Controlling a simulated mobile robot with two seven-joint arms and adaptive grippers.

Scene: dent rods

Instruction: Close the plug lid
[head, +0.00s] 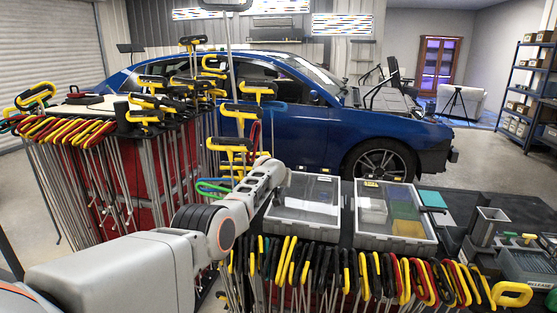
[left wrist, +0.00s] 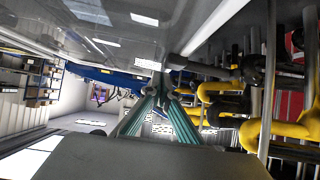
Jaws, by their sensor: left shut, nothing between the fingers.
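Two shallow cases with clear lids lie on the dark bench in the head view: a left case (head: 301,205) and a right case (head: 396,222). Both lids look down flat; I cannot tell which is the plug lid. My left arm reaches in from the left and ends beside the left case's left edge. Its gripper is hidden there. In the left wrist view, my left gripper (left wrist: 160,94) shows teal fingers drawn together, with nothing between them. A glossy grey surface (left wrist: 120,35) with light reflections fills the top, close to the fingers.
Yellow-and-black handled rods (head: 250,110) hang close behind my arm. Another row of handled rods (head: 400,275) hangs along the bench front. Grey bins (head: 523,262) stand at the right. A blue car (head: 320,120) stands behind. Yellow handles (left wrist: 225,100) crowd the wrist view's right side.

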